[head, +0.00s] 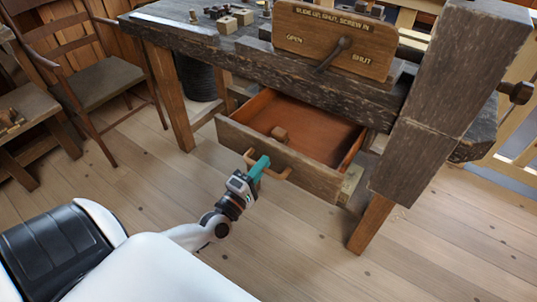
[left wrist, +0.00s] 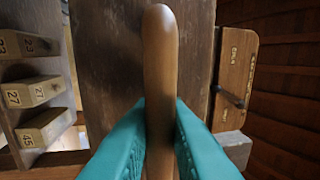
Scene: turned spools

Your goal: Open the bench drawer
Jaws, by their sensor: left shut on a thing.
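The bench drawer (head: 300,178) stands pulled out from under the wooden bench (head: 260,68) in the head view. My left gripper (head: 259,166) is at the drawer front. Its teal fingers are shut on the drawer handle (head: 280,176), a wooden bar. In the left wrist view the fingers (left wrist: 159,135) close on both sides of the handle (left wrist: 160,60). The drawer's back end is hidden under the bench top. My right gripper is not in view.
A sign board (head: 338,38) with a dark lever stands on the bench. Small blocks (head: 228,24) lie on the bench top. A thick wooden post (head: 450,100) stands at right. A chair (head: 85,85) stands at left. The floor before the drawer is clear apart from my arm.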

